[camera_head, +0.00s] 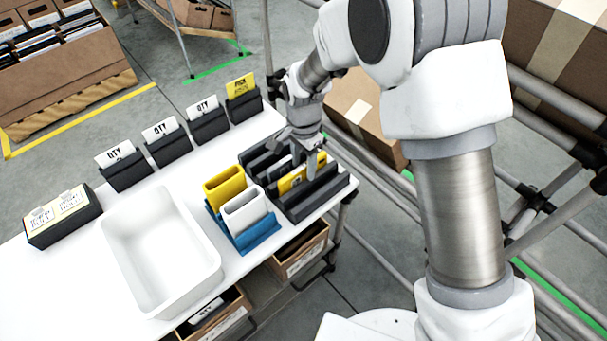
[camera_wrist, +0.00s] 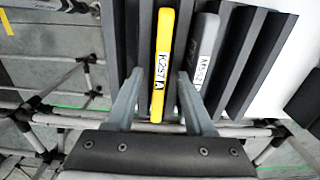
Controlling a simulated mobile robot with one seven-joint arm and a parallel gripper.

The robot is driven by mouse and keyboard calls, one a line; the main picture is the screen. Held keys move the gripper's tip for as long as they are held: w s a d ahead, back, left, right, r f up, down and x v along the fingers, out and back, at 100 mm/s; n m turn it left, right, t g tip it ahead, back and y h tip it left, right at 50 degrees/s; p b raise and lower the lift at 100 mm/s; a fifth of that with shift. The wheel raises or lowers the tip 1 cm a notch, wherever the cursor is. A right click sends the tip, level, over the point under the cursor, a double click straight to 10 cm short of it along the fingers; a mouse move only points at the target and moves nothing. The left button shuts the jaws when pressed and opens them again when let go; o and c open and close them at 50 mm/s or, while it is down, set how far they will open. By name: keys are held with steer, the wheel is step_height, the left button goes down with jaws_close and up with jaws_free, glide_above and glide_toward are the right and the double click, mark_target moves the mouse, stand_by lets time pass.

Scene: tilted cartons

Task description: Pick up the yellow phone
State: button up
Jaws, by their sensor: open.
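The yellow phone (camera_wrist: 163,62) stands on edge in a slot of the black rack (camera_head: 318,208), with a white label with black lettering on its near edge. It also shows in the head view (camera_head: 291,182), partly hidden by my gripper. My gripper (camera_wrist: 155,80) is open, with one finger on each side of the yellow phone in the wrist view. I cannot tell whether the fingers touch it. A grey phone (camera_wrist: 205,48) with a white label stands in a slot to the right of the yellow one in the wrist view.
A blue holder (camera_head: 262,237) with a yellow case (camera_head: 224,188) and a white case (camera_head: 245,211) stands left of the rack. A white bin (camera_head: 207,250) is farther left on the white table (camera_head: 180,185). Several black card holders (camera_head: 208,126) line the back edge.

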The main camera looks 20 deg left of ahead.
jaws_close()
steer(key=shift+r, duration=0.1)
